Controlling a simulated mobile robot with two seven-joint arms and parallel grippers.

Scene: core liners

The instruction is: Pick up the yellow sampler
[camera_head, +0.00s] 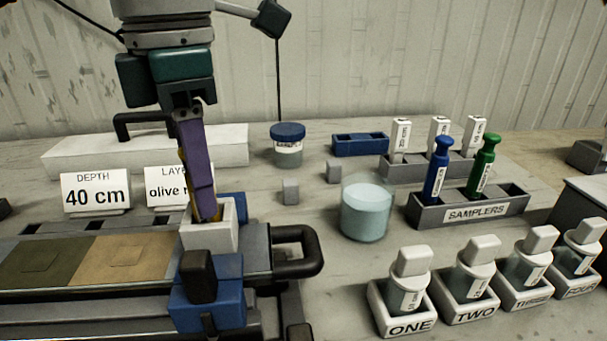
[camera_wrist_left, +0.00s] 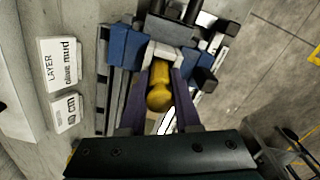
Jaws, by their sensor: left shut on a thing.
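The yellow sampler (camera_wrist_left: 159,92) shows between the purple fingers of my left gripper (camera_wrist_left: 161,80) in the left wrist view. My left gripper (camera_head: 204,205) is shut on it. In the head view the fingers hide nearly all of the sampler, with only a thin yellow edge beside them. The fingertips point down at a white open-topped holder (camera_head: 209,239) at the end of the tray. The sampler's lower end is hidden, so I cannot tell how deep it sits there. My right gripper is not in view.
A grey rack labelled SAMPLERS (camera_head: 477,212) holds a blue sampler (camera_head: 436,170) and a green sampler (camera_head: 483,167). A beaker (camera_head: 366,212) stands mid-table. Labelled jar holders (camera_head: 408,318) line the front right. A black handle (camera_head: 300,252) and signs (camera_head: 95,193) are near the gripper.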

